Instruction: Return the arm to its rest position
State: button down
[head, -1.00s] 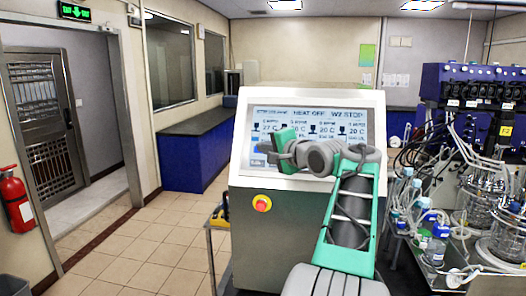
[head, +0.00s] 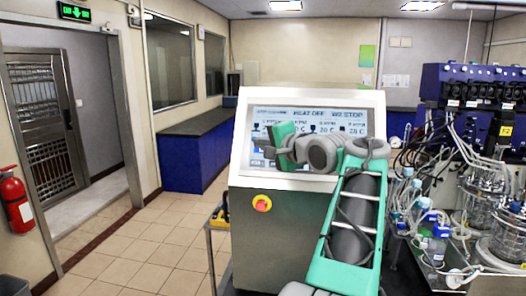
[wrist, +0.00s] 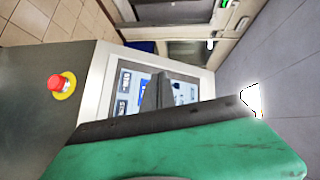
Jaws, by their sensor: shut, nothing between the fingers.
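My arm shows in the head view with its green link rising from the bottom edge and bending left at a grey joint. My gripper is at the left end of the arm, in front of the control cabinet's screen (head: 345,122). In the wrist view my gripper (wrist: 156,92) shows as a green body with dark fingers, shut and holding nothing. The fingers overlap the screen (wrist: 130,88) in that view; the gap to it cannot be told.
The grey control cabinet (head: 275,225) with a red stop button (head: 262,204) stands behind my arm. The bioreactor bench with glass vessels (head: 480,205) and tubing is at the right. A fire extinguisher (head: 16,200) hangs at the left. Tiled floor (head: 150,245) is clear at left.

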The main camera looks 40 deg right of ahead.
jog(key=w+a+f+n+g+y, duration=0.1)
jog(key=a+f+n+g, duration=0.25)
jog(key=a+f, duration=0.65)
jog(key=w+a+f+n+g+y, duration=0.15)
jog(key=a+f+n, duration=0.45)
jog(key=a, duration=0.7)
jog(key=s+a+f+n+g, duration=0.3)
jog(key=s+a+f, duration=0.3)
jog(key=s+f, duration=0.2)
jog(key=s+a+f+n+g, duration=0.3)
jog(key=s+a+f+n, duration=0.2)
jog(key=s+f, duration=0.4)
notch_tip(320, 180, down, 2)
jog(key=shift+s+a+f+g, duration=0.1)
jog(key=shift+s+a+g, duration=0.15)
jog(key=shift+a, duration=0.35)
jog(key=shift+w, duration=0.1)
